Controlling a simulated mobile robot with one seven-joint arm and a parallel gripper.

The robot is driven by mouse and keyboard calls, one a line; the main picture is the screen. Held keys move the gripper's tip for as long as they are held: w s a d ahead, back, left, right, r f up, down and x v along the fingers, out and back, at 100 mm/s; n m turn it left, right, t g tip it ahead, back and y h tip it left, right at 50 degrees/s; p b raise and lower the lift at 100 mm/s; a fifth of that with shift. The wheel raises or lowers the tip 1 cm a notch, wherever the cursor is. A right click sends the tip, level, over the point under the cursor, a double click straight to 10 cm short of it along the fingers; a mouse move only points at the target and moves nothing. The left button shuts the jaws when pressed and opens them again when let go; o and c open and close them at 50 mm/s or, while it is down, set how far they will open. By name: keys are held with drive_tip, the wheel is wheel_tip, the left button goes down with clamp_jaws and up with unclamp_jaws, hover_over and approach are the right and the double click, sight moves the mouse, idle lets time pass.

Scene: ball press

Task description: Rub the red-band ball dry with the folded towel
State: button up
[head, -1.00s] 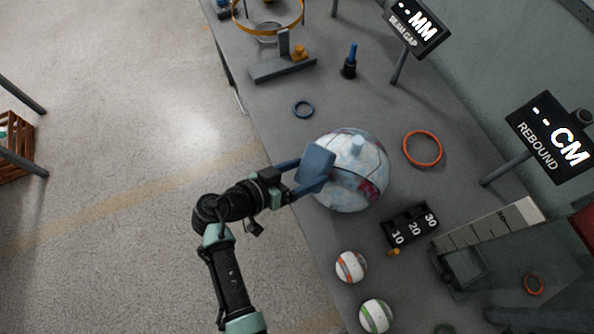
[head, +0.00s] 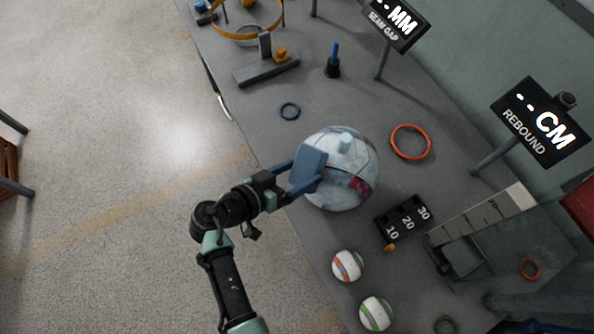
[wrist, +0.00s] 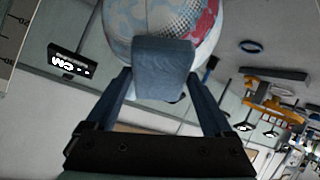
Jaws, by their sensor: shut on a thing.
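A blue folded towel (head: 309,166) is pinched in my gripper (head: 298,176), which is shut on it. The towel is against the left side of a large ball (head: 350,160) with pale blue and white patches and a red patch on its lower right. In the wrist view the towel (wrist: 163,68) overlaps the large ball (wrist: 140,18), so the contact face is hidden. A small blue peg stands at the ball's top. A small white ball with an orange-red band (head: 347,266) sits nearer on the bench, apart from my gripper.
A green-banded ball (head: 375,313) lies near the front edge. A black numbered block (head: 403,221), an orange ring (head: 410,142) and a blue ring (head: 289,111) surround the large ball. The REBOUND sign (head: 540,122) stands at right. Open floor lies left of the bench.

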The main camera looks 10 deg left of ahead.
drive_tip(key=shift+w+d+f, duration=0.15)
drive_tip(key=shift+f, duration=0.1)
idle(0.3)
